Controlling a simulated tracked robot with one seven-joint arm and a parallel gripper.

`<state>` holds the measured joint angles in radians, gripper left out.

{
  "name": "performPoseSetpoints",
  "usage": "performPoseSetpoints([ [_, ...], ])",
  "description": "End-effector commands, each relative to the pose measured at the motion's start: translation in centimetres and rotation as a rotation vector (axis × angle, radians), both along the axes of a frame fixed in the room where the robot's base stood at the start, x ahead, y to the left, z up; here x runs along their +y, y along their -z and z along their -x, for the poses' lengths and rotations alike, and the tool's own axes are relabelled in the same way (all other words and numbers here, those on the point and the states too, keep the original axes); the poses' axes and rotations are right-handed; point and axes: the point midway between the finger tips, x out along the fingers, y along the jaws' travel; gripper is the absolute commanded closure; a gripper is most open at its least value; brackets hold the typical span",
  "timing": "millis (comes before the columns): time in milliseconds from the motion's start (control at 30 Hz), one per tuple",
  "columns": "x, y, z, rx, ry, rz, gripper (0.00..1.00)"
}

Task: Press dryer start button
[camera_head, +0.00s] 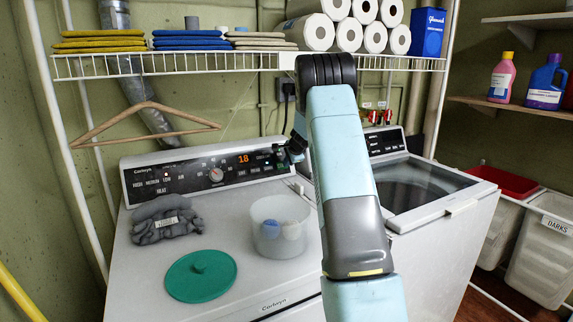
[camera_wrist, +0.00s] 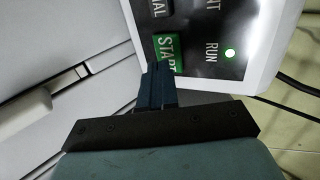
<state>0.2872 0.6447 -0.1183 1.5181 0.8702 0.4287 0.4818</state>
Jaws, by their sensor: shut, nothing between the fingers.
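The dryer (camera_head: 142,255) stands at left, its black control panel (camera_head: 195,172) along the back with a knob and a lit orange 18. In the wrist view the green START button (camera_wrist: 176,57) is at the panel's end, and the RUN light (camera_wrist: 230,54) beside it glows. My gripper (camera_wrist: 158,72) is shut and empty, its dark fingertips overlapping the START button's lower left part. I cannot tell whether they press it or only touch it.
A wire shelf (camera_head: 200,64) with cloths and paper rolls hangs above. A washer (camera_head: 440,230) stands close on the right.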

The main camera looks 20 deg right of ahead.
Motion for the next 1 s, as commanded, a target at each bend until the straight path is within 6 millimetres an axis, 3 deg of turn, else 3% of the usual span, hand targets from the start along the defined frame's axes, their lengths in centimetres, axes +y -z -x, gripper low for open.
performPoseSetpoints([
  [100, 0.9, -1.9, 1.3, -0.005, -0.012, -0.003, 1.00],
  [500, 0.6, -6.9, 5.9, -0.004, -0.012, -0.005, 1.00],
  [700, 0.5, -8.1, 7.0, -0.003, -0.010, -0.006, 1.00],
  [1000, 0.5, -8.3, 7.2, -0.002, -0.012, -0.006, 1.00],
])
